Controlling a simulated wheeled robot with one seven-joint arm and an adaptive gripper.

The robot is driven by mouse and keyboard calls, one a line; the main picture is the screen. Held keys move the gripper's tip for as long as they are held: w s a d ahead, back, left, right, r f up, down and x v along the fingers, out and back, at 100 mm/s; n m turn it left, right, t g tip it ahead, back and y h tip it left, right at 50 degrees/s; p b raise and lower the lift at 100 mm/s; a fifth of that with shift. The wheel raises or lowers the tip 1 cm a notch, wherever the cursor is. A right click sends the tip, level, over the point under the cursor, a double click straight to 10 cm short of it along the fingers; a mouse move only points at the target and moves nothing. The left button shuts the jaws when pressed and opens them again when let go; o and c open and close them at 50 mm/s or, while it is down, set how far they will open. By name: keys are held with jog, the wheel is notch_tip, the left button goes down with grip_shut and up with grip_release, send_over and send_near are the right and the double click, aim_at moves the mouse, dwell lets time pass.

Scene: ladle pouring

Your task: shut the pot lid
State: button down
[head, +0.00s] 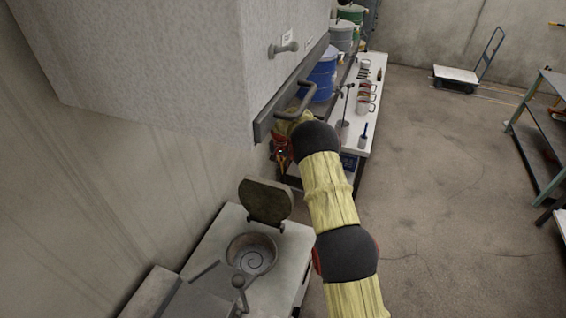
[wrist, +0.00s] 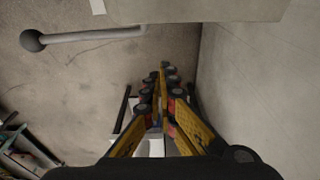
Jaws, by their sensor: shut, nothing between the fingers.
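The pot (head: 251,255) is a round metal vessel set in the pale stove top at the lower middle of the head view. Its dark round lid (head: 267,201) stands raised, tilted up at the pot's far side, so the pot's inside shows. My gripper (head: 281,153) is beyond and above the lid, below the large grey box, partly hidden by my own arm. In the wrist view its yellow fingers (wrist: 163,78) are shut together with nothing between them. Neither pot nor lid shows in the wrist view.
A large grey box (head: 160,60) with a bar handle (head: 297,100) hangs over the left side, close to my arm. A grey rod with a round knob (wrist: 33,40) shows in the wrist view. A white bench (head: 372,95) with a blue bucket (head: 322,72) stands beyond.

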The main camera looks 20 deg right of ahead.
jog(key=shift+s+a+f, duration=0.25)
jog(key=shift+s+a, duration=0.4)
jog(key=shift+s, duration=0.05)
jog(key=shift+s+a+f, duration=0.2)
jog(key=shift+s+a, duration=0.45)
